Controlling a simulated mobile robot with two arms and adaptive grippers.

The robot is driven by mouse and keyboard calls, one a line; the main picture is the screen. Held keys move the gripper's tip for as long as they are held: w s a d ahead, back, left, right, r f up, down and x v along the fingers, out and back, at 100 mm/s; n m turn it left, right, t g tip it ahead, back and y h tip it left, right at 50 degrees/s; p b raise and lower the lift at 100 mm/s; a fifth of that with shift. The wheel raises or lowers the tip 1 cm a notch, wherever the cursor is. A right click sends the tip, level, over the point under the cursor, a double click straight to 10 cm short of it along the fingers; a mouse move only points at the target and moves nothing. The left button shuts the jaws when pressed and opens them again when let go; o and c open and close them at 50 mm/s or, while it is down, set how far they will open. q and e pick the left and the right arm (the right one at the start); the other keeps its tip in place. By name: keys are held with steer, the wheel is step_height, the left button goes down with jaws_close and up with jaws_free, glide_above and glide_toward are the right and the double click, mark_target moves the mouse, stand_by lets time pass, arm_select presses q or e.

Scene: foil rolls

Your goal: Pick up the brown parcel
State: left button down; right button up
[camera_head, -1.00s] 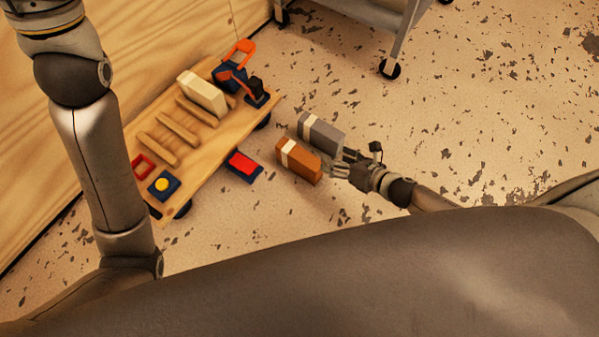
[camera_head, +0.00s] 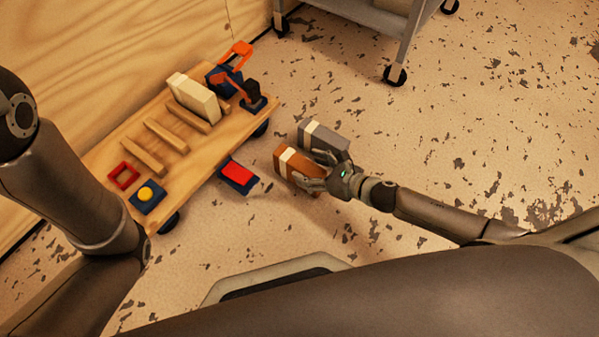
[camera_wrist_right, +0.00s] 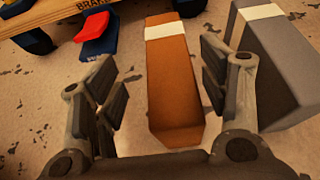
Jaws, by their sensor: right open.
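The brown parcel (camera_head: 297,168) has a white band and lies on the floor right of the low wooden cart. My right gripper (camera_head: 312,171) is open at its near end. In the right wrist view the brown parcel (camera_wrist_right: 173,85) extends between the two spread fingers (camera_wrist_right: 165,95), with a gap on the left side and the right finger close to it. The grey parcel (camera_head: 325,138), also white-banded, stands beside it on the far side; in the wrist view it is at the right (camera_wrist_right: 275,70), just behind the right finger. My left gripper is out of view.
The wooden cart (camera_head: 190,158) carries a cream block (camera_head: 194,96), wooden slats and red, blue and orange parts. A red and blue piece (camera_head: 238,176) lies by its edge. A grey wheeled frame (camera_head: 400,45) stands at the back. Floor to the right is clear.

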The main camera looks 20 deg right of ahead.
mark_target(301, 163)
steer(key=b+x, duration=0.2)
steer(key=x, duration=0.1)
steer(key=b+x, duration=0.1)
steer(key=shift+w+d+f+b, duration=0.25)
steer(key=shift+d+f+b, duration=0.1)
steer(key=shift+f, duration=0.1)
steer(key=shift+w+a+f, duration=0.1)
steer(key=shift+w+a, duration=0.2)
steer(key=c, duration=1.5)
steer(key=shift+r, duration=0.25)
